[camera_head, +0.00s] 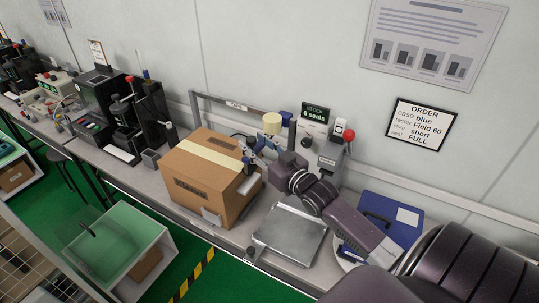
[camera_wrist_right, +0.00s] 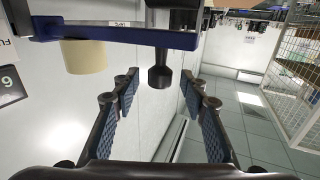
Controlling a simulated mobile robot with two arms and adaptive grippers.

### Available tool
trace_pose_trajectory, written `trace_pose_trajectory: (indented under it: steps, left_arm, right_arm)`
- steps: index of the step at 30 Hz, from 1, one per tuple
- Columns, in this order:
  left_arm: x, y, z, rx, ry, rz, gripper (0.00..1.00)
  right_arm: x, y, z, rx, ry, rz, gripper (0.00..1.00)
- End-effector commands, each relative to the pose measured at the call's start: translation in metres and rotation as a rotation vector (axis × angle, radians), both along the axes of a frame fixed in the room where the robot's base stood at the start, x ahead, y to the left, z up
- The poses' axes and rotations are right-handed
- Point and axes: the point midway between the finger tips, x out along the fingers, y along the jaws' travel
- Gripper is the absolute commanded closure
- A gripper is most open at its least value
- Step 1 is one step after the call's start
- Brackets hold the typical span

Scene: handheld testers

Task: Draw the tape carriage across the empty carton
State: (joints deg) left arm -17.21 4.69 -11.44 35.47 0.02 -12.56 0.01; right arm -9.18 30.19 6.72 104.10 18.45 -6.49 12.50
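The closed brown carton (camera_head: 190,190) stands on the bench in the head view, with a pale tape strip (camera_head: 212,152) across its top. The grey frame of the tape carriage (camera_head: 240,104) rises behind it, with a cream tape roll (camera_head: 272,123) at its right end. In the right wrist view the roll (camera_wrist_right: 83,56) hangs near a blue bar (camera_wrist_right: 120,34), and a black knob (camera_wrist_right: 160,76) points down. My right gripper (camera_head: 249,155) is beside the carton's right upper edge. Its fingers (camera_wrist_right: 160,97) are apart, with the knob between them in the picture, touching neither. My left gripper is out of view.
A flat metal plate (camera_head: 289,233) lies right of the carton, with a blue case (camera_head: 391,222) beyond my right arm. A stock sign (camera_head: 315,117) and a red-knobbed press (camera_head: 334,152) stand behind. Black machines (camera_head: 120,108) stand left.

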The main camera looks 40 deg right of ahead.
Motion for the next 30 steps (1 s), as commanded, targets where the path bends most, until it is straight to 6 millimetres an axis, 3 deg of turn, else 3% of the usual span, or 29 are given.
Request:
trace_pose_trajectory:
  steps: [9,15,21,30]
  left_arm:
    - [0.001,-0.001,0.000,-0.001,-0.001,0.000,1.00]
    - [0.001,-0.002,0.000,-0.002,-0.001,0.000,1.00]
    - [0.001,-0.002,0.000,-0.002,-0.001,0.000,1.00]
    - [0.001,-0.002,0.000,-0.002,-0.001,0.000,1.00]
  right_arm:
    - [-0.059,0.000,-0.001,0.000,0.003,0.000,0.60]
    - [-0.086,0.000,0.000,-0.001,0.001,0.000,0.60]
    - [-0.098,-0.001,0.000,-0.001,-0.001,-0.001,0.60]
    - [-0.100,0.000,0.001,-0.001,-0.002,-0.001,0.60]
